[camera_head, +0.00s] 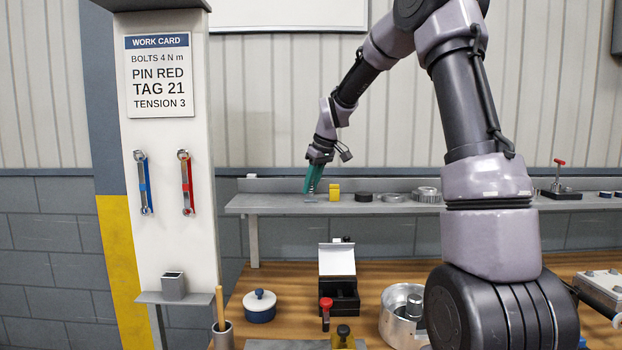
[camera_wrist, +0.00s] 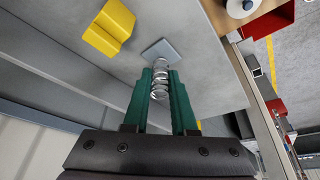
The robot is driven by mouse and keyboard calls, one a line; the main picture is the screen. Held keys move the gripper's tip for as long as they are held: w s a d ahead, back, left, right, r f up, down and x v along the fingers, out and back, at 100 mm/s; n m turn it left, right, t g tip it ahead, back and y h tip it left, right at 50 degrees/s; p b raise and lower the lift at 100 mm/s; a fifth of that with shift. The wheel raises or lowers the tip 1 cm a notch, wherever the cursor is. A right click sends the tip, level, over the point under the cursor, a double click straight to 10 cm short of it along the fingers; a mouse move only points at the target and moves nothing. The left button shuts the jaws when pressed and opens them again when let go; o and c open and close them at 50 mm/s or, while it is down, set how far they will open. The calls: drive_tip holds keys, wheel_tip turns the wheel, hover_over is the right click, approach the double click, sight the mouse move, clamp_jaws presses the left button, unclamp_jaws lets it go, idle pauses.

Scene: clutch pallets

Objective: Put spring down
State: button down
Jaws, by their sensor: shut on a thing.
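My gripper (camera_head: 312,180) has green fingers and is over the left end of the grey shelf (camera_head: 290,207). In the wrist view my gripper (camera_wrist: 160,95) is shut on the spring (camera_wrist: 160,76), a silver coil held between the two fingers. The spring's far end sticks out past the fingertips, towards a small grey square plate (camera_wrist: 160,51) on the shelf. I cannot tell whether the spring touches the plate. In the head view the fingers mostly hide the spring.
A yellow block (camera_head: 334,192) stands on the shelf just right of my gripper.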

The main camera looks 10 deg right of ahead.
drive_tip(key=shift+f, duration=0.55)
idle(0.4)
drive_tip(key=c, duration=0.6)
unclamp_jaws()
drive_tip(key=shift+c, duration=0.2)
drive_tip(key=v, duration=1)
drive_tip(key=s+d+m+t, duration=0.1)
drive_tip(key=s+m, duration=0.4)
drive_tip(key=s, duration=1)
drive_tip(key=s+d+r+m+t, duration=0.1)
drive_tip(key=s+m, duration=0.5)
drive_tip(key=s, duration=1)
drive_tip(key=shift+d+r+t+h, duration=0.25)
drive_tip(key=shift+d+t+h, duration=0.05)
drive_tip(key=shift+d+t, duration=0.45)
